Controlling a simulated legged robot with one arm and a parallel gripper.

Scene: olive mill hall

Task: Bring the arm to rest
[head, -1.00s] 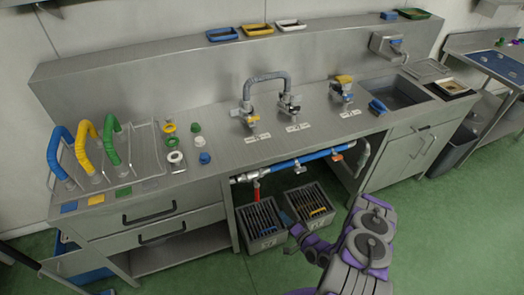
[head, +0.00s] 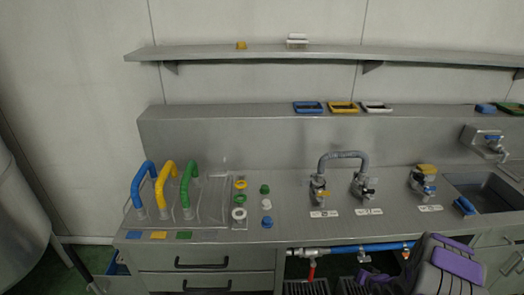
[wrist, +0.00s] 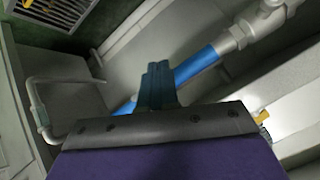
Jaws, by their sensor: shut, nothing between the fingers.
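My arm (head: 445,268) is purple and grey and shows at the lower right of the head view, in front of the counter's underside. My gripper (wrist: 156,84) shows in the wrist view as dark blue-green fingers closed together, with nothing between them.
A steel counter (head: 300,225) holds blue, yellow and green hoses (head: 166,188) at left, grey-hose taps (head: 343,178) in the middle and a sink (head: 485,190) at right. A wall shelf (head: 270,54) runs above.

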